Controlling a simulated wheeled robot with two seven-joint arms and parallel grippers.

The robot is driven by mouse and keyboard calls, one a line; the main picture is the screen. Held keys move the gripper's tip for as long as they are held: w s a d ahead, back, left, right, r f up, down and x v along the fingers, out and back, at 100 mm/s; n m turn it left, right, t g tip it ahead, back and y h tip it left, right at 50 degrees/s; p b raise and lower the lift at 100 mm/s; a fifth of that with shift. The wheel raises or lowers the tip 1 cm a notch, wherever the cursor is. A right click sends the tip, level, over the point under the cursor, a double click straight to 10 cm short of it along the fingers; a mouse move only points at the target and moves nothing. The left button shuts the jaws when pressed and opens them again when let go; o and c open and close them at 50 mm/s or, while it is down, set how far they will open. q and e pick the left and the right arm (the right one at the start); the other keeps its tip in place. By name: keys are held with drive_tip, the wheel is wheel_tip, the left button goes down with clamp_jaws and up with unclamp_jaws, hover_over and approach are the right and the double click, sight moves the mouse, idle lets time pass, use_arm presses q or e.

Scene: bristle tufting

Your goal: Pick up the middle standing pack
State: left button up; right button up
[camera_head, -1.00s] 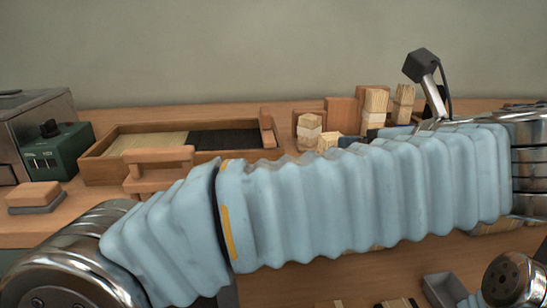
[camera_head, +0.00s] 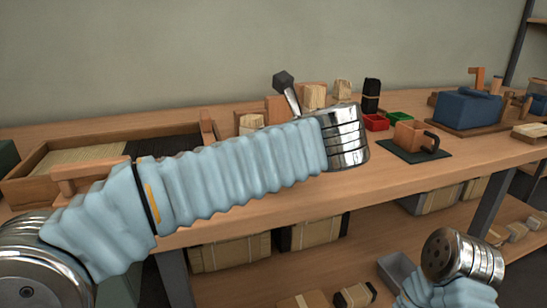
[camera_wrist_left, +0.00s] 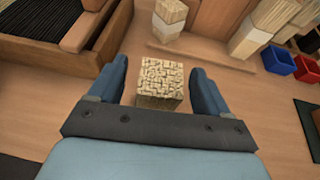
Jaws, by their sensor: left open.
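In the left wrist view, a pale pack (camera_wrist_left: 160,82) stands on the wooden table with its rough end-grain top facing the camera. My left gripper (camera_wrist_left: 161,88) is open with one blue finger on each side of this pack, which shows between them; I cannot tell if they touch it. In the head view, light packs (camera_head: 313,96) stand behind my left arm, which hides the gripper. My right gripper is out of view.
A wooden tray (camera_head: 20,190) with pale and black bristle is at the left. A red bin (camera_head: 376,122) and a green bin (camera_head: 400,118) stand right of the packs.

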use_arm(q)
drive_tip(key=c, duration=1.1)
